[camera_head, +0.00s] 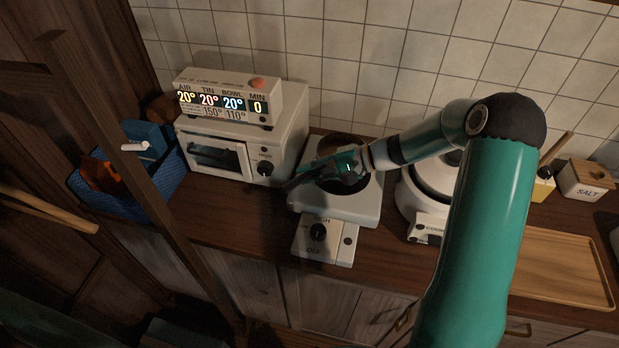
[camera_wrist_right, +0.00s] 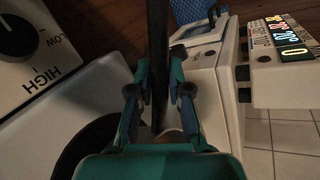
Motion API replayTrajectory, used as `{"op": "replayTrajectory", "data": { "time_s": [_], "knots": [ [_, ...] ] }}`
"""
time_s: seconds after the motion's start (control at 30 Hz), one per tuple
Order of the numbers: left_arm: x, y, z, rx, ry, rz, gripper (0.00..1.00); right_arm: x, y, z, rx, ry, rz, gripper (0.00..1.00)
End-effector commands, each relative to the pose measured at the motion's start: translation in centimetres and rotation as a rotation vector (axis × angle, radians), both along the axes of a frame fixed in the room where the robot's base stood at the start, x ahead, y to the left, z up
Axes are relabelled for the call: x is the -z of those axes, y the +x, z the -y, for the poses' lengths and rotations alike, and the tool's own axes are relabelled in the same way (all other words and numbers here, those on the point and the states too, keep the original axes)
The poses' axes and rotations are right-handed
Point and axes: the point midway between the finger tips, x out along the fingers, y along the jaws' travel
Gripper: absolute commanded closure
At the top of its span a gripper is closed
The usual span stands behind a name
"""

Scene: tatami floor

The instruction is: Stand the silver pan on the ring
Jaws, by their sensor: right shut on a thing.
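My right gripper (camera_head: 345,164) is shut on a long dark bar, which looks like the handle of the silver pan. In the right wrist view the bar (camera_wrist_right: 157,50) runs between the fingers (camera_wrist_right: 158,95) and on past them. A rounded brownish shape behind the gripper looks like the pan (camera_head: 342,145); the arm and gripper hide much of it. The black ring (camera_head: 374,190) is on the white hot plate (camera_head: 308,205), below the gripper, and it also shows in the right wrist view (camera_wrist_right: 88,150). I cannot tell whether the pan touches it. My left gripper is not in view.
A white oven (camera_head: 218,160) with a lit display (camera_head: 222,103) stands left of the hot plate. A blue basket (camera_head: 165,185) is farther left. A white cooker (camera_head: 415,195) stands close on the right, then a wooden tray (camera_head: 560,270) and a salt box (camera_head: 585,180).

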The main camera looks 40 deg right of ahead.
Motion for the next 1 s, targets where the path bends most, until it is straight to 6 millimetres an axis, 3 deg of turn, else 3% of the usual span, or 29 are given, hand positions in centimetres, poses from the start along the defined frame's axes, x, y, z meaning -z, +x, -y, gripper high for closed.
{"op": "replayTrajectory", "data": {
  "time_s": [0.1, 0.37, 0.4, 0.53, 1.0],
  "knots": [
    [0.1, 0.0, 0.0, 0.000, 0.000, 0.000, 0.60, 1.5, 0.0, 0.0, 0.002, 0.001, -0.001, 1.00],
    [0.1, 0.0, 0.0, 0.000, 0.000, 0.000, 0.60, 1.9, 0.0, 0.0, 0.001, -0.001, 0.001, 1.00],
    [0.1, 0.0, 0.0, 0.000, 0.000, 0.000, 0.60, 1.9, 0.0, 0.0, 0.001, 0.000, -0.001, 0.77],
    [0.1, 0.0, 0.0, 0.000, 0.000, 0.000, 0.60, 1.9, 0.0, 0.0, 0.001, 0.000, -0.001, 0.57],
    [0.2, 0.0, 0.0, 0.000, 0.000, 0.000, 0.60, 1.4, -0.6, 0.9, 0.002, -0.001, 0.001, 0.57]
  ]
}}
